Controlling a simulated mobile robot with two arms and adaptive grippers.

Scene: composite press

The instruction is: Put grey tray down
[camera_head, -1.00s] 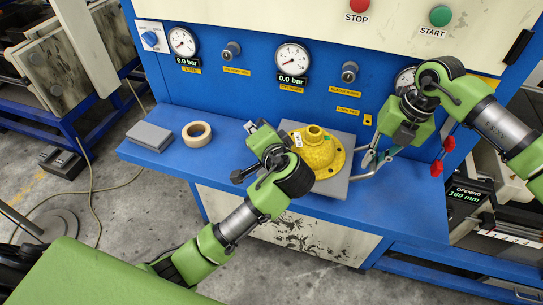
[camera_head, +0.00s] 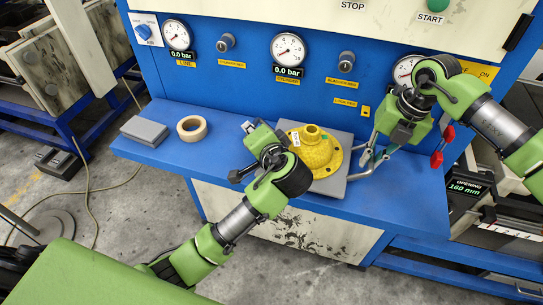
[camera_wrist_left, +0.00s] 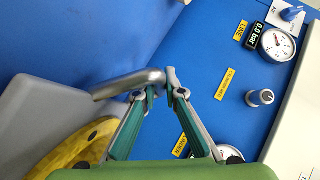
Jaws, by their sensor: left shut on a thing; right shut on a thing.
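The grey tray (camera_head: 330,188) is over the blue shelf, with a yellow flanged part (camera_head: 318,152) on it. In the left wrist view the tray (camera_wrist_left: 28,118) and the yellow part (camera_wrist_left: 68,152) show at the left. My left gripper (camera_wrist_left: 158,86) is shut on the tray's bar handle there; in the head view my wrist hides this grip. My right gripper (camera_head: 374,157) is shut on the handle at the tray's right side. The tray looks about level. I cannot tell whether its underside touches the shelf.
The blue shelf (camera_head: 225,165) is clear left of the tray, up to a tape roll (camera_head: 191,128) and a grey block (camera_head: 144,131). The blue panel with gauges (camera_head: 289,48) and knobs stands close behind. A red-handled tool (camera_head: 442,148) is at the right.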

